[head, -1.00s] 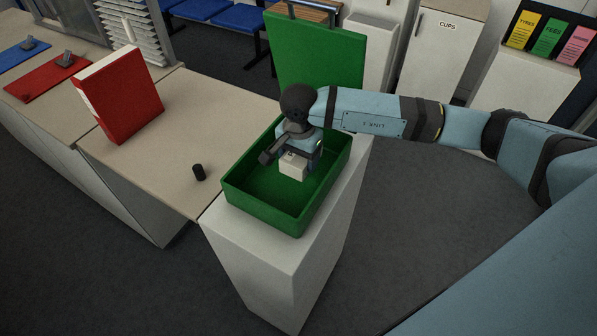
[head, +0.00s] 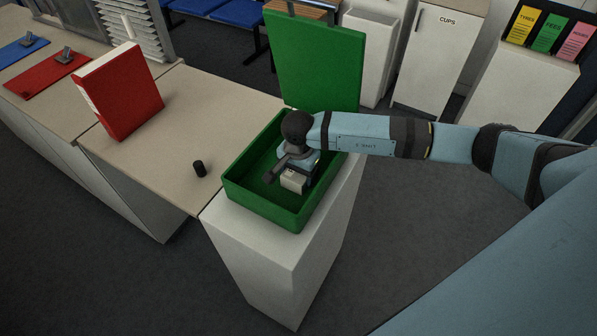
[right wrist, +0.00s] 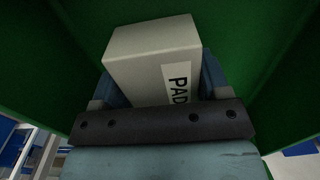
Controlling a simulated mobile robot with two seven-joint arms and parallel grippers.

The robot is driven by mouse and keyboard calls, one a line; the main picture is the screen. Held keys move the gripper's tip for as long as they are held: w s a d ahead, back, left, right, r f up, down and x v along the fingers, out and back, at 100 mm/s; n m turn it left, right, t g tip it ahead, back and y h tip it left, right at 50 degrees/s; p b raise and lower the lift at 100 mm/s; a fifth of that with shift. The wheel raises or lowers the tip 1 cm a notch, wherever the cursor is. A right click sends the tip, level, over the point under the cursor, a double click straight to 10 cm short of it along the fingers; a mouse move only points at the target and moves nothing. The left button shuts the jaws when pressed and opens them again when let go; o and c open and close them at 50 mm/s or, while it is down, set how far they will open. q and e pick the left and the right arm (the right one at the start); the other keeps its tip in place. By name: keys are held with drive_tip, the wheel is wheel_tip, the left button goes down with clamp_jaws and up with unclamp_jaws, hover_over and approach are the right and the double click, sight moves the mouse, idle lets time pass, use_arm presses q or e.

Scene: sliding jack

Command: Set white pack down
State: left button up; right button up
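The white pack (head: 292,181) is inside the open green case (head: 262,210), low between its walls. In the right wrist view the pack (right wrist: 140,58) has a label with black letters, partly hidden, starting "PAD". My right gripper (head: 298,176) reaches down into the case and is shut on the pack, with a blue finger on each side of it in the right wrist view. The head view does not clearly show whether the pack touches the case floor. My left gripper is not in view.
The case stands on a white pedestal (head: 252,250), its green lid (head: 315,60) raised at the back. The left part of the case floor looks clear.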

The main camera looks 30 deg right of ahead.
drive_tip(key=o, duration=0.4)
drive_tip(key=shift+r, duration=0.4)
wheel_tip(320, 180, up, 12)
drive_tip(key=shift+f+b, duration=0.2)
drive_tip(key=shift+b, duration=1)
